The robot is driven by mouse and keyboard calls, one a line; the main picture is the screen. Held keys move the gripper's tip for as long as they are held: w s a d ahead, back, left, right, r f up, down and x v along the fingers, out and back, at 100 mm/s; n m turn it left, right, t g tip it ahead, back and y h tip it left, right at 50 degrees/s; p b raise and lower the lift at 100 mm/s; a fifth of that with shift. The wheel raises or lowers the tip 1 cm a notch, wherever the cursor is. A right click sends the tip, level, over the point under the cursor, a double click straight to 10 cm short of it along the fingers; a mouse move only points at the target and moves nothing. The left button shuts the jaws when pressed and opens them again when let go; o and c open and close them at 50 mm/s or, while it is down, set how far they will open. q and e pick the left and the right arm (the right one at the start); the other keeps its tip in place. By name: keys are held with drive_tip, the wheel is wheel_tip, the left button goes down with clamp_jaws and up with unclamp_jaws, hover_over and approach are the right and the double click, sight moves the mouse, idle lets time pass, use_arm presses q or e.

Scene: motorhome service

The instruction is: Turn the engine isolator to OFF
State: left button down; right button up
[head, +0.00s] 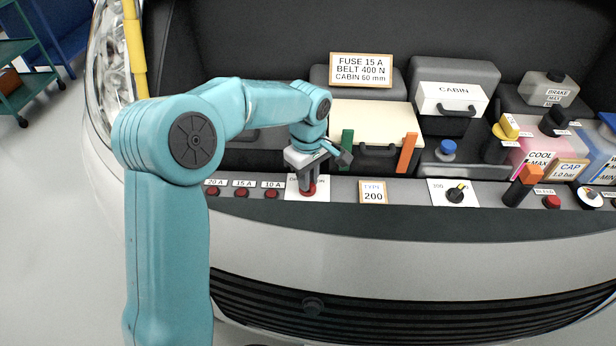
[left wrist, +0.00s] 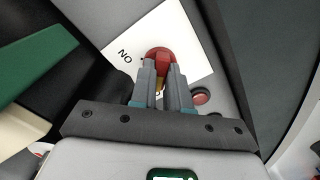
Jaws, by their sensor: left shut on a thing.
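The engine isolator is a red knob (head: 308,190) on a white label plate (head: 292,194) on the front ledge of the engine bay. My left gripper (head: 307,183) reaches down onto it from above. In the left wrist view the red knob (left wrist: 160,55) sits between the two grey fingertips of the left gripper (left wrist: 161,70), which are shut on it. A bit of yellow shows between the fingers. The plate (left wrist: 180,25) carries lettering reading "NO" in this view; the rest is hidden by the gripper. My right gripper is not in view.
Fuses marked 20 A, 15 A and 10 A (head: 272,193) stand left of the plate. A green clip (head: 346,149) and an orange clip (head: 407,153) stand behind.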

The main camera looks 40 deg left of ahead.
use_arm(q)
drive_tip(key=c, duration=1.1)
unclamp_jaws()
drive_tip(key=shift+a, duration=0.1)
wheel_tip(320, 180, up, 16)
drive_tip(key=p, duration=0.1)
drive_tip(key=shift+r+p, duration=0.2)
drive_tip(key=shift+p, duration=0.15)
